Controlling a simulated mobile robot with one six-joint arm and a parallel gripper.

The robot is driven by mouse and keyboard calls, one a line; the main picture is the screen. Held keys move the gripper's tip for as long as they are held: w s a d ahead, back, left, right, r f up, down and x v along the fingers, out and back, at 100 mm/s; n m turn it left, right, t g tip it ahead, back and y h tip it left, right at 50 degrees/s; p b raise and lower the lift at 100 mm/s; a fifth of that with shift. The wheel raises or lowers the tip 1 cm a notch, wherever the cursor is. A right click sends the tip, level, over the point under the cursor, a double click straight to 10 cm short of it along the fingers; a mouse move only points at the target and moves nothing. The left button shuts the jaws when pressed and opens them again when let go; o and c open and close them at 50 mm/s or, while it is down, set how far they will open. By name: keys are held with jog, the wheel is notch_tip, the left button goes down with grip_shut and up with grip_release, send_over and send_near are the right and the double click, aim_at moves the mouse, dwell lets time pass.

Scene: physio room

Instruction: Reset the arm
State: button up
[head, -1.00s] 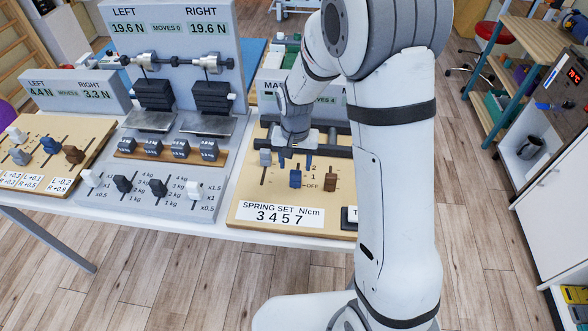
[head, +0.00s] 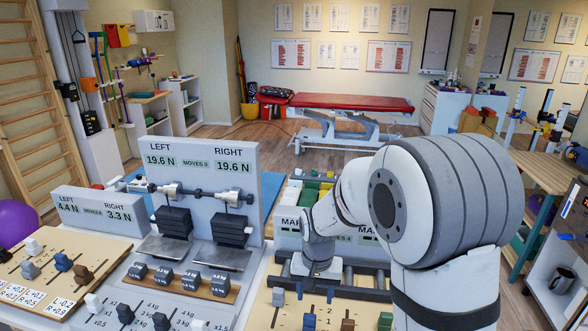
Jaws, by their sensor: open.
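My gripper (head: 315,291) is open and empty, fingers pointing down, above the slider board (head: 262,312) at the lower middle. A brown slider (head: 347,325) and a green slider (head: 385,321) are to the right. The board's lower part is cut off by the picture edge. My arm covers the right of the spring apparatus (head: 290,228) and its "MA…" displays.
A balance panel (head: 204,150) reading 19.6 N on both sides, with hanging weights (head: 173,222), stands left of my gripper. A smaller panel (head: 84,207) reads 4.4 N and 3.3 N. A shelf unit (head: 560,270) with a mug stands right. Floor is open behind, before a red treatment bench (head: 350,102).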

jog(key=s+d+r+n+t, duration=0.1)
jog(key=s+d+r, duration=0.3)
jog(key=s, duration=0.5)
jog(key=s+d+r+n+t, duration=0.1)
jog(key=s+d+r+t, duration=0.1)
jog(key=s+d+r, duration=0.3)
jog(key=s+r, duration=0.4)
jog(key=s, duration=0.1)
jog(key=shift+d, duration=0.25)
